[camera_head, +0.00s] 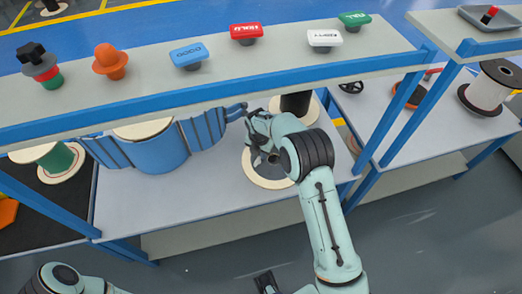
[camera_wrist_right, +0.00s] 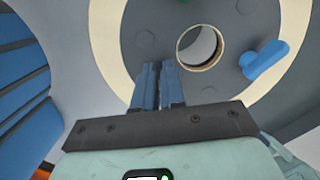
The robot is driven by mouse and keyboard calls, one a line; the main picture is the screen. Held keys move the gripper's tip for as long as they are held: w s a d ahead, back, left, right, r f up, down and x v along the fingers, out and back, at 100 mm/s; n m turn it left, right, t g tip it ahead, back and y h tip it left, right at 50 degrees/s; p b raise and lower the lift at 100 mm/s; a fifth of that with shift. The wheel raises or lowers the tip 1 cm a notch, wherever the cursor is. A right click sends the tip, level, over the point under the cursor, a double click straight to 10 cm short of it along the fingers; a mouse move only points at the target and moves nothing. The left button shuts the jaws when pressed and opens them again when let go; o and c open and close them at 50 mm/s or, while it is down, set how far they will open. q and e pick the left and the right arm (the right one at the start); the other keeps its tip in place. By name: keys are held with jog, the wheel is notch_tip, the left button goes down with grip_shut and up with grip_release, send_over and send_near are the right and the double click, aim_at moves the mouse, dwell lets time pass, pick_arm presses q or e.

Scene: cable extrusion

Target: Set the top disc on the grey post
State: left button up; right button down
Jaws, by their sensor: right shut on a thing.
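The top disc, with a grey middle and cream rim (camera_head: 267,182), is at the middle of the lower table, partly hidden by my right arm. In the right wrist view the disc (camera_wrist_right: 235,83) fills the upper part, with a round hole and a blue handle (camera_wrist_right: 265,60). My right gripper (camera_head: 254,148) is over the disc. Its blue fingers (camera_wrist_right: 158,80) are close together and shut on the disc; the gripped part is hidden. I cannot tell whether the disc is lifted. I cannot make out a grey post; a dark post (camera_head: 295,104) stands behind my arm.
A blue drum with slatted side wings (camera_head: 160,152) stands left of the disc. A green reel (camera_head: 62,160) stands at far left. The raised shelf (camera_head: 130,95) with caps and tags runs above the table.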

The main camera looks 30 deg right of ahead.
jog(key=shift+f+b, duration=0.35)
jog(key=shift+f, duration=0.5)
jog(key=shift+s+f, duration=0.15)
jog(key=shift+f, duration=0.05)
jog(key=shift+s+f, duration=0.1)
jog(key=shift+w+d+p, duration=0.2)
jog(key=shift+w+p, duration=0.1)
jog(key=shift+w, duration=0.2)
jog(key=shift+w+d+p, duration=0.2)
jog(key=shift+w+p, duration=0.05)
jog(key=shift+w, duration=0.2)
jog(key=shift+w+d+p, duration=0.25)
jog(key=shift+w+p, duration=0.45)
jog(key=shift+w, duration=0.25)
jog(key=shift+w, duration=0.1)
jog(key=shift+w+a, duration=0.1)
jog(key=shift+a, duration=0.05)
